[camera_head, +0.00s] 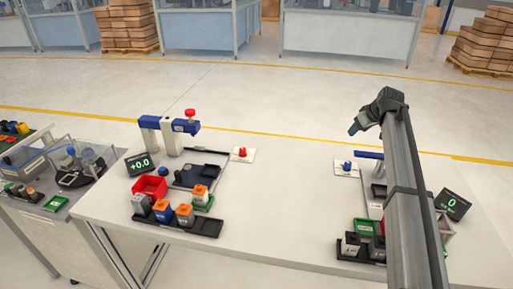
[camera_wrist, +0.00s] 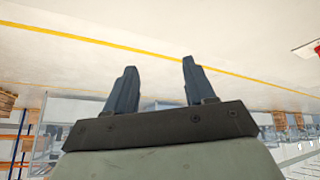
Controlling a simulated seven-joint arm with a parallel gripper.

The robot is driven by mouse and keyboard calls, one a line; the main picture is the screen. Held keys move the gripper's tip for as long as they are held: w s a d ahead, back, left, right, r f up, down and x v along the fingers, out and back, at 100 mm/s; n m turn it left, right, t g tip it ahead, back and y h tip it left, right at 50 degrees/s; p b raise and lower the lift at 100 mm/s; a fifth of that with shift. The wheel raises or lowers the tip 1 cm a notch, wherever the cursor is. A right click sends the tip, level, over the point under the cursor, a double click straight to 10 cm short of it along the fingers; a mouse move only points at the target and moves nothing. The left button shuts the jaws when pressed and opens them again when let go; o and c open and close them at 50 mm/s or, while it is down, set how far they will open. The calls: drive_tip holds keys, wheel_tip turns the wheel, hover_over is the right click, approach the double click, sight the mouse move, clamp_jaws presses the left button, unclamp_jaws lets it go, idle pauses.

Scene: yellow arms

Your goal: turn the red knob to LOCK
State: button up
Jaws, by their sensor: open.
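A small red knob (camera_head: 241,153) stands on a white plate right of the dark tray on the table; its marks are too small to read. Another red knob (camera_head: 190,113) sits on top of the blue and white stand at the back left. My gripper (camera_head: 354,130) is raised at the right, well away from both red knobs. In the wrist view my gripper (camera_wrist: 158,78) shows two spread fingers with nothing between them. A partly cut-off red and white thing (camera_wrist: 314,48) shows at that view's right edge; I cannot tell what it is.
A blue knob (camera_head: 347,166) on a white plate stands left of my arm. A red bin (camera_head: 150,187), a display (camera_head: 140,164) and a tray of coloured blocks (camera_head: 180,225) fill the table's left. The table's middle (camera_head: 290,205) is clear.

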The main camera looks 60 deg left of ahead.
drive_tip(key=s+a+r+n+g+h, duration=0.1)
drive_tip(key=s+a+n+g, duration=0.3)
drive_tip(key=s+a, duration=1.2)
drive_tip(key=n+h, duration=0.1)
drive_tip(key=n, duration=0.3)
approach(243, 149)
drive_tip(key=shift+g, duration=0.3)
drive_tip(key=x, duration=0.9)
drive_tip(key=shift+w+a, duration=0.2)
drive_tip(key=shift+w, duration=0.1)
drive_tip(key=shift+c, duration=0.2)
clamp_jaws()
